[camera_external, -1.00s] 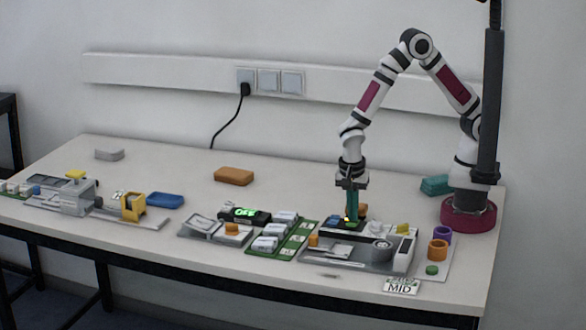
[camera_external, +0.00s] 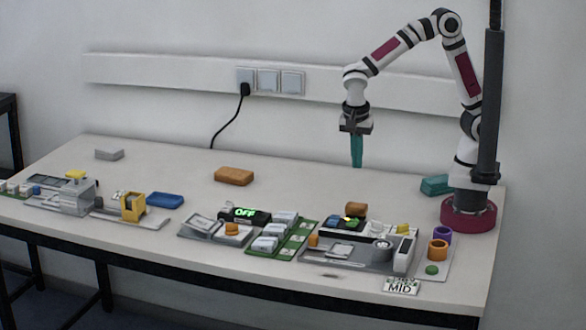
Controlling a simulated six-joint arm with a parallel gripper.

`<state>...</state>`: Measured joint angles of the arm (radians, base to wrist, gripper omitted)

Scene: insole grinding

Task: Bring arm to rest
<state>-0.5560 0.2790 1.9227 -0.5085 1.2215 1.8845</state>
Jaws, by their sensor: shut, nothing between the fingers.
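My gripper (camera_external: 356,163) has long teal fingers that are shut with nothing between them. A display (camera_external: 245,213) left of the station reads "OFF" in green.
An orange-brown block (camera_external: 234,175), a grey block (camera_external: 109,154), a blue tray (camera_external: 165,200) and a teal block (camera_external: 436,185) lie on the table. A yellow-framed fixture (camera_external: 133,207) stands at the left. The back middle of the table (camera_external: 290,180) is clear.

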